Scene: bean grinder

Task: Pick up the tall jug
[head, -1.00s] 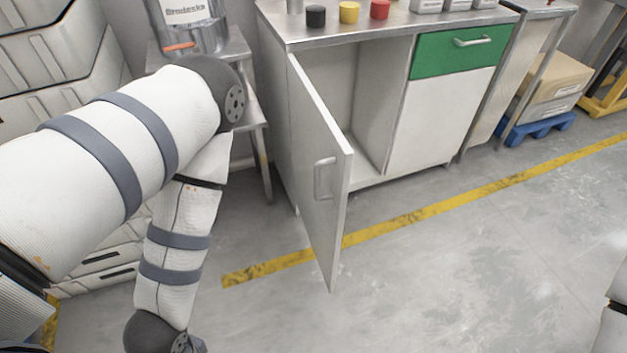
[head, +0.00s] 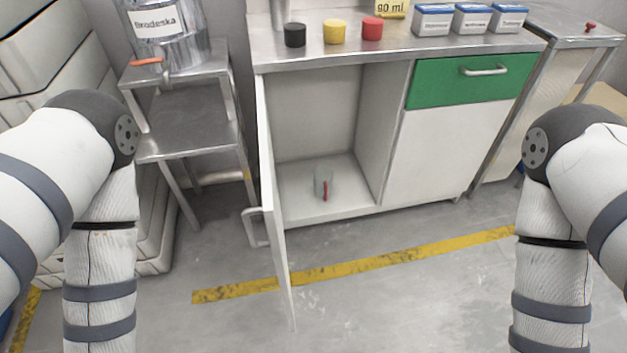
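A small clear jug (head: 320,181) with a red handle stands upright on the floor of the open cabinet (head: 290,205), below the counter. It is small in the picture, and I cannot tell its height well. I see no other jug that is whole in view. Both my arms reach down at the left and right edges of the head view, well apart from the jug. Their grippers are below the picture, so I cannot see them.
The cabinet's white door (head: 272,215) stands open toward me, left of the opening. On the counter (head: 350,48) are black (head: 295,35), yellow (head: 334,31) and red (head: 372,29) pieces and several boxes. A metal tank (head: 170,35) stands on a stand at left. The floor ahead is clear.

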